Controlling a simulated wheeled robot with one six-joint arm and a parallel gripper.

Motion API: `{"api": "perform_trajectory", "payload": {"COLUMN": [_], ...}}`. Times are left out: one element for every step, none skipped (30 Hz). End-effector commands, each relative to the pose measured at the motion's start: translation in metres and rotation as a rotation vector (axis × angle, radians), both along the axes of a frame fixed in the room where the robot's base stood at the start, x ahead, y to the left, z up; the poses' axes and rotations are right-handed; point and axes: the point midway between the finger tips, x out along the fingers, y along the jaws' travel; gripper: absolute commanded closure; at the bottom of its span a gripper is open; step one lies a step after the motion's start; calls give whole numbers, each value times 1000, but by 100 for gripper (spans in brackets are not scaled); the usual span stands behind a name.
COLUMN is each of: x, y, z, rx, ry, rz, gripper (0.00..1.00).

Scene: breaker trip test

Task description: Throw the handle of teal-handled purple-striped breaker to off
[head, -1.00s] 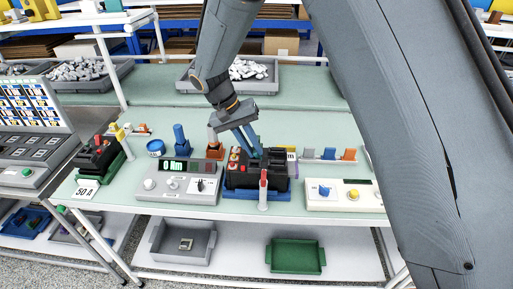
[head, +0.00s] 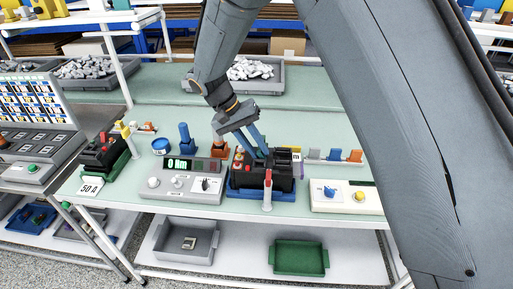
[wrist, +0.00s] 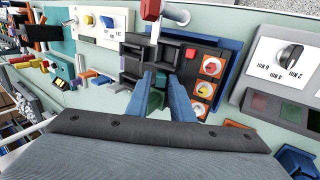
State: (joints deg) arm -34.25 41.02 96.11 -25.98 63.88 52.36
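A black breaker in a black fixture (head: 280,180) sits on a blue base at the front of the bench. In the wrist view the fixture (wrist: 150,50) lies under my fingers, and a purple patch (wrist: 122,62) shows at its left side. A small teal part (wrist: 156,99), which looks like the handle, shows between my fingers. My gripper (head: 261,157) points down onto the fixture from above. In the wrist view its two blue fingers (wrist: 164,78) stand apart with a gap between the tips. Whether they touch the teal part is unclear.
A red-topped lever (head: 268,190) stands at the fixture's front. A grey meter box (head: 180,182) is to its left and a white panel with blue and yellow knobs (head: 343,196) to its right. Another black breaker (head: 105,152) stands at the far left. Small coloured blocks lie behind.

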Motion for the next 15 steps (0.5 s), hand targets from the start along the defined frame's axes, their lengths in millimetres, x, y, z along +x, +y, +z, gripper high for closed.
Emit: {"api": "perform_trajectory", "payload": {"x": [0, 0, 1, 1, 1, 2, 2, 2, 2, 2, 3, 3, 3, 2, 2], "y": [0, 1, 1, 2, 4, 6, 8, 10, 13, 15, 18, 21, 24, 26, 29], "z": [0, 1, 2, 3, 5, 8, 11, 15, 20, 25, 29, 35, 39, 43, 48], "rx": [0, 1, 1, 2, 2, 3, 2, 2, 3, 3, 4, 3, 3, 3, 3], "ry": [-1, -1, -2, -3, -4, -4, -4, -4, -4, -4, -5, -5, -5, -3, -4], "rz": [0, 0, 1, 1, 2, 2, 2, 2, 2, 2, 2, 0, 0, 1, 1], "gripper": [79, 79, 79, 79, 79, 79, 79, 79, 79, 79, 79, 79, 79, 79, 79]}}
